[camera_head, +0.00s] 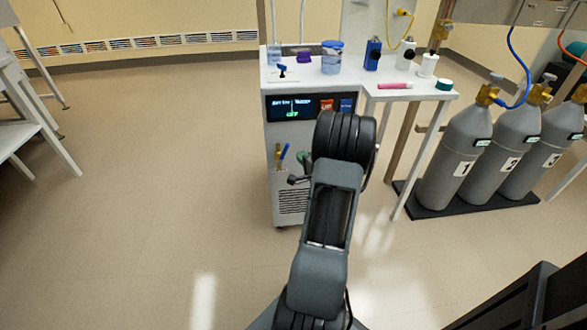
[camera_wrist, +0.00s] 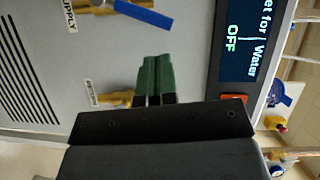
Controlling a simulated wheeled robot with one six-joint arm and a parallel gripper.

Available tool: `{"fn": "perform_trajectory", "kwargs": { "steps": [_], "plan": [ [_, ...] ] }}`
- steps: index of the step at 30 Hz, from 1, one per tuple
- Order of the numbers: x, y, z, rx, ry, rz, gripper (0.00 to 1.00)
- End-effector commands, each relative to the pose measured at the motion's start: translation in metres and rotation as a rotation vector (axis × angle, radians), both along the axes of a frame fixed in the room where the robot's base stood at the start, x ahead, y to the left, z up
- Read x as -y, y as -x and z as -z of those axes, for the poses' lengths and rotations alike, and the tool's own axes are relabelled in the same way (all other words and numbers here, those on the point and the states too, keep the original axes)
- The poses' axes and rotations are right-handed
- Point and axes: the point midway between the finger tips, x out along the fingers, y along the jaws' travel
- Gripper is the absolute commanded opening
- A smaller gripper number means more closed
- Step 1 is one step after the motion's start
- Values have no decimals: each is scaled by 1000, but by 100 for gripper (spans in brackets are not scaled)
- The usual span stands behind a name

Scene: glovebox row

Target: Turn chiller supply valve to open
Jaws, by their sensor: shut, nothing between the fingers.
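The chiller (camera_head: 284,205) is a white cabinet with a dark display reading OFF. Its supply valve, with a blue lever handle (camera_wrist: 143,13) on a brass body, is at the top of the wrist view beside a SUPPLY label (camera_wrist: 71,14); the frame cuts it off. The lever lies at a slant along the panel. In the head view a small blue handle (camera_head: 284,152) shows on the chiller front. My gripper (camera_wrist: 157,60) has its green fingers shut together and empty, apart from the blue lever. It partly covers a second brass fitting (camera_wrist: 117,99) with its own small label.
The chiller's display (camera_wrist: 243,45) and a red button (camera_wrist: 234,99) are right of my fingers in the wrist view. Bottles and a jar (camera_head: 331,58) stand on the chiller and adjoining table. Grey gas cylinders (camera_head: 455,150) stand at right.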

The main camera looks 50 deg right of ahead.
Motion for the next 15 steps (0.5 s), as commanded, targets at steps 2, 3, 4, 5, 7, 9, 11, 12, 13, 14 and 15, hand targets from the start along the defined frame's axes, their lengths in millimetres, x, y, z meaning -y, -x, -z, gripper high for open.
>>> {"fn": "perform_trajectory", "kwargs": {
  "steps": [2, 3, 4, 5, 7, 9, 11, 12, 13, 14, 15],
  "plan": [
    [11, 24, 32, 105, -118, -22, 0],
    [14, 33, 39, 154, -170, -37, 0],
    [15, 39, 43, 185, -203, -49, 0],
    [16, 45, 47, 212, -234, -61, 0],
    [18, 57, 54, 268, -293, -83, 0],
    [19, 65, 58, 305, -333, -99, 0],
    [19, 67, 60, 326, -356, -111, 0],
    [19, 66, 60, 334, -367, -116, 0],
    [20, 64, 60, 338, -370, -118, 0],
    [20, 62, 59, 341, -372, -120, 0],
    [21, 57, 58, 343, -373, -123, 0]
  ]
}}
